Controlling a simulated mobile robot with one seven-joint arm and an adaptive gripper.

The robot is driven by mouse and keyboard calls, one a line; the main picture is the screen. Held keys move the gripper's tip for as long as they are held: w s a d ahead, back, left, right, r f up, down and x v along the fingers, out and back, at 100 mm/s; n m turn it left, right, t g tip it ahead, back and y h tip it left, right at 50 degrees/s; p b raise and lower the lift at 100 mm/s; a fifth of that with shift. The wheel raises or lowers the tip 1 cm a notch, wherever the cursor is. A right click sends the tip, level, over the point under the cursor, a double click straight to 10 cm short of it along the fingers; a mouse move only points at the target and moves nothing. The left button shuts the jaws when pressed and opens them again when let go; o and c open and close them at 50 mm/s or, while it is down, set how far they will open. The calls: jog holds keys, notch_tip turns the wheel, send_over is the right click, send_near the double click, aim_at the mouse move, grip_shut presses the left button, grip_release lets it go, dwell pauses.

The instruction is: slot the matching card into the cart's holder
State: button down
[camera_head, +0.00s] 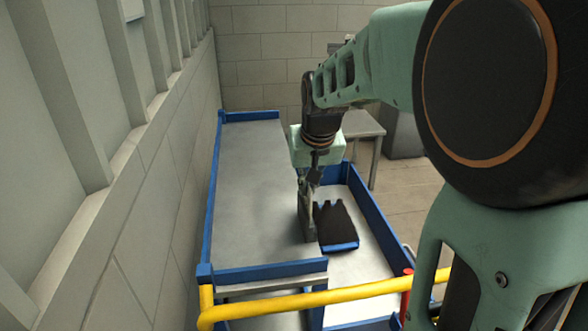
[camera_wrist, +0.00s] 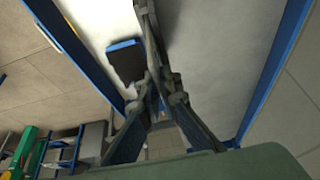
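My gripper (camera_head: 306,188) hangs low over the cart (camera_head: 250,175), near the line between its grey upper bed and its paler right-hand bay. In the wrist view its two fingers (camera_wrist: 156,88) come close together. A narrow grey upright piece (camera_head: 306,220) stands or hangs just below the fingers. I cannot tell whether it is held or only beside them. A dark box with a blue edge (camera_head: 337,224) is in the right bay, close to the grey piece; it also shows in the wrist view (camera_wrist: 124,62). I cannot make out a card or a holder for certain.
A blue rim (camera_head: 213,190) edges the cart, and a yellow bar (camera_head: 300,303) crosses its near end. A panelled wall (camera_head: 150,215) runs close along the left side. A grey table (camera_head: 362,125) stands behind. The left bed is bare.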

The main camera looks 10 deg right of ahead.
jog(key=shift+f+b, duration=0.55)
jog(key=shift+f, duration=0.2)
jog(key=c, duration=2.1)
grip_release()
